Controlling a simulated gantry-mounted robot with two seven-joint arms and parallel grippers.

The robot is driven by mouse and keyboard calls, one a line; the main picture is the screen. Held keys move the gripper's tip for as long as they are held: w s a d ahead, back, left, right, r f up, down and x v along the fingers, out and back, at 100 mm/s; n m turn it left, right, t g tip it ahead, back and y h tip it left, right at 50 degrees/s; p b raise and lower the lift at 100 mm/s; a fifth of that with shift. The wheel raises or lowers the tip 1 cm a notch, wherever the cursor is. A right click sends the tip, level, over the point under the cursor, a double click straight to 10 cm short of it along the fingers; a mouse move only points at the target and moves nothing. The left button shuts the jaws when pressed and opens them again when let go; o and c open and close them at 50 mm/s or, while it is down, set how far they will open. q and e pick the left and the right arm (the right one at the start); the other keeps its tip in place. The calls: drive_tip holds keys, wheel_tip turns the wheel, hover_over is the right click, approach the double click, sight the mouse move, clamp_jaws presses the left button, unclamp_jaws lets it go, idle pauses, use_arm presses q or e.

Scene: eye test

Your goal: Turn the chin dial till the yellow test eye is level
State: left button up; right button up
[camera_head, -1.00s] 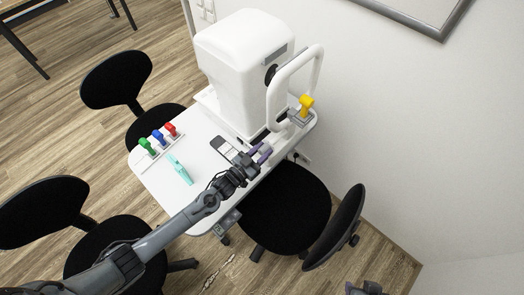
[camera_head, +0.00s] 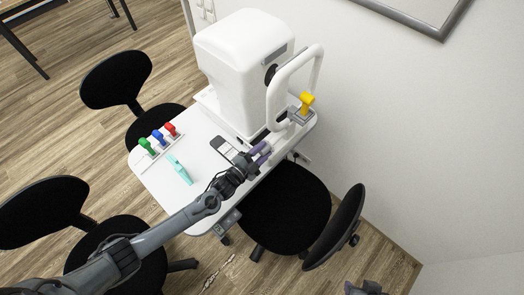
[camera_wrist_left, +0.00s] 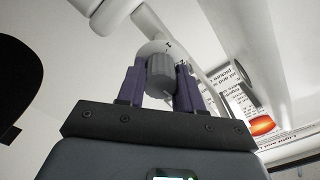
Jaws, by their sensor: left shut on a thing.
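My left gripper (camera_head: 262,154) reaches the table's right side, below the test eye. In the left wrist view the grey ribbed chin dial (camera_wrist_left: 160,72) is between its two purple fingers, and the gripper is shut on it. A part of what looks like my right gripper (camera_head: 366,288) shows at the bottom edge; its fingers are not clear.
The white instrument (camera_head: 240,60) stands behind the dial. Green, blue and red pieces (camera_head: 158,137) stand in a rack at the table's left, near a turquoise tool (camera_head: 180,169) and a phone-like item (camera_head: 223,147). A black chair (camera_head: 288,205) stands close below the table edge.

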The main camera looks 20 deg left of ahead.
use_arm(q)
drive_tip(key=shift+m, duration=0.6)
drive_tip(key=o, duration=1)
drive_tip(key=shift+o, duration=0.2)
drive_tip(key=shift+s, duration=0.1)
drive_tip(key=v, duration=1)
drive_tip(key=shift+s+p, duration=0.3)
drive_tip(key=shift+s, duration=0.05)
drive_tip(key=shift+a, duration=0.1)
